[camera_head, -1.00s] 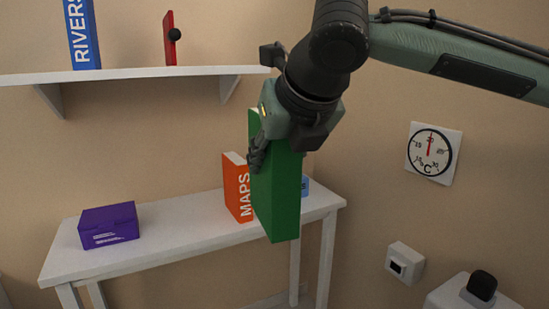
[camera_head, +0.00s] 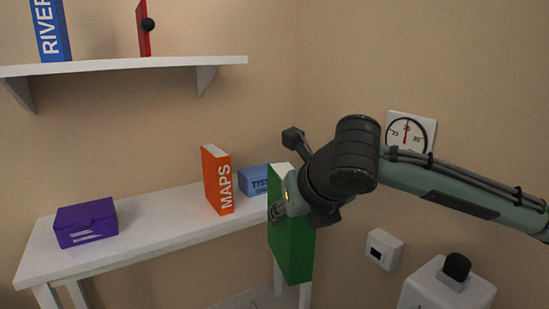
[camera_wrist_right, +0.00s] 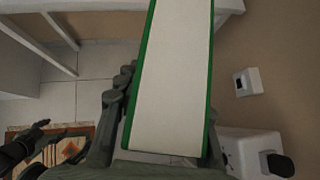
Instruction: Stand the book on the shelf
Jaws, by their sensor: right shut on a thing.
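The green book (camera_head: 291,240) is upright, held near its top by my right gripper (camera_head: 282,204), in front of the table's right end. In the right wrist view its pale page edge (camera_wrist_right: 172,75) runs between the fingers. The white wall shelf (camera_head: 120,66) is at upper left, above and left of the book. A blue book marked RIVERS (camera_head: 50,30) and a red upright piece with a black knob (camera_head: 143,32) stand on it with a gap between them. My left gripper (camera_wrist_right: 42,142) shows at lower left in the right wrist view, its fingers apart and empty.
The white table (camera_head: 150,226) holds a purple box (camera_head: 86,223), an orange MAPS book (camera_head: 217,180) and a blue tissue box (camera_head: 253,180). A thermometer (camera_head: 410,132) and a small white box (camera_head: 383,250) are on the right wall. A white unit (camera_head: 445,290) stands at lower right.

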